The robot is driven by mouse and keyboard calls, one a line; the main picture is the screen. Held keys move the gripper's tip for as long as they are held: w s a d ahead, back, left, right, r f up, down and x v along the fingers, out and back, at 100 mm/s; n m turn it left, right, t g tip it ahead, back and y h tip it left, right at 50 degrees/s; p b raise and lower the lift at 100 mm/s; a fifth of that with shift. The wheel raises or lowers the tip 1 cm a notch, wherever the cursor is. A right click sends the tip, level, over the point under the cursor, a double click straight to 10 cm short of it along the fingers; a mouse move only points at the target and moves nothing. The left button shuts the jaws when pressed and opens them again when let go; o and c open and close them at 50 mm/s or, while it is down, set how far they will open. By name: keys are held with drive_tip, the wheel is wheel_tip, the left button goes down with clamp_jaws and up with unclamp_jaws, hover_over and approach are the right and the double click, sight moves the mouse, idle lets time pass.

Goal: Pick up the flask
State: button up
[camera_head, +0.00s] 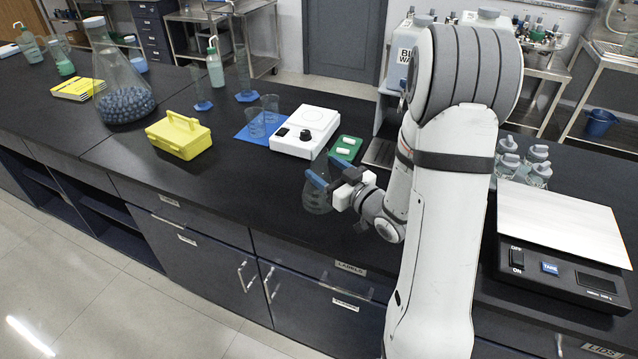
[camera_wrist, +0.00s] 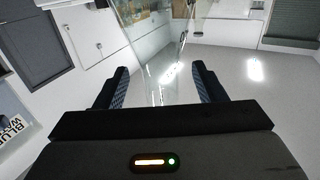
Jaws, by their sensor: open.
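A clear glass flask (camera_head: 316,199) stands on the black bench near its front edge, in the middle of the head view. My gripper (camera_head: 322,167) is at the flask's upper part, with its blue-padded fingers open. In the wrist view, clear glass of the flask (camera_wrist: 158,62) shows between the two spread fingers of my gripper (camera_wrist: 160,72). The fingers look apart from the glass there. The flask's neck is partly hidden by the fingers in the head view. A much larger conical flask (camera_head: 124,102) with blue beads stands at the far left.
Behind the flask are a green tray (camera_head: 346,148) with white pieces, a white hotplate (camera_head: 305,131) and a blue mat (camera_head: 243,134) with beakers. A yellow box (camera_head: 178,135) is to the left. A balance (camera_head: 562,240) and capped bottles (camera_head: 508,158) are to the right.

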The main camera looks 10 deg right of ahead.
sight(314, 160)
drive_tip(key=x, duration=0.2)
drive_tip(key=p+x, duration=0.1)
drive_tip(key=x, duration=0.2)
drive_tip(key=shift+r+p, duration=0.2)
drive_tip(key=shift+p, duration=0.1)
clamp_jaws()
idle(0.3)
